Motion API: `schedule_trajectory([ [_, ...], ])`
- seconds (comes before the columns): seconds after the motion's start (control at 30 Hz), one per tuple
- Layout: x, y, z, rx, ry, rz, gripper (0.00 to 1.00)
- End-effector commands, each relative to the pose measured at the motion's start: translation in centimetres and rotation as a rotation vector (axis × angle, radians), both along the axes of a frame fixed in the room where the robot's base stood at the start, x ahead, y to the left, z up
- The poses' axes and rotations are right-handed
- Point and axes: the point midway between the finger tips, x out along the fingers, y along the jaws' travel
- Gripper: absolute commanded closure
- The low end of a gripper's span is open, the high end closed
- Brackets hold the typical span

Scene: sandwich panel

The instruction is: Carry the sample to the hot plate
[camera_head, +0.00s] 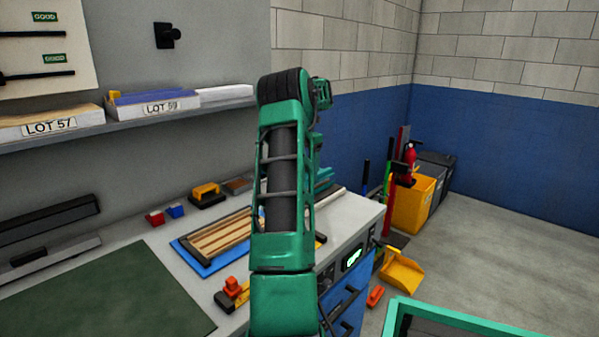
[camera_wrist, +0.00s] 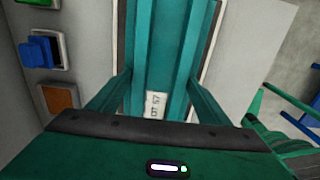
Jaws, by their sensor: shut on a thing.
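My gripper (camera_wrist: 160,80) shows in the wrist view, with a green finger on each side of a long teal piece. In the head view my green arm hides the gripper and most of this piece. Some teal edges show just right of the arm, over the bench's right end. I cannot tell which surface is the hot plate.
A wooden slatted frame on a blue board (camera_head: 193,262) lies left of my arm. A green mat (camera_head: 100,290), red block (camera_head: 155,218) and blue block (camera_head: 175,211) are on the bench (camera_head: 150,238). A shelf above holds lot boxes (camera_head: 155,107).

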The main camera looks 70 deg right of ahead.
Motion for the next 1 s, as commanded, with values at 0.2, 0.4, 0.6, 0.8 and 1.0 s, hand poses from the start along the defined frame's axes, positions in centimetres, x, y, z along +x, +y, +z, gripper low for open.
schedule_trajectory([
  [0.2, 0.0, -0.01, -0.2, 0.0, 0.0, 0.0, 0.49],
  [0.4, -0.04, -0.02, -0.4, -0.001, 0.001, 0.0, 0.49],
  [0.6, -0.05, -0.02, -0.6, -0.001, 0.001, 0.0, 0.49],
  [0.8, -0.04, -0.02, -0.68, -0.001, 0.0, 0.0, 0.07],
  [1.0, -0.03, -0.01, -0.7, 0.0, 0.001, 0.0, 0.07],
])
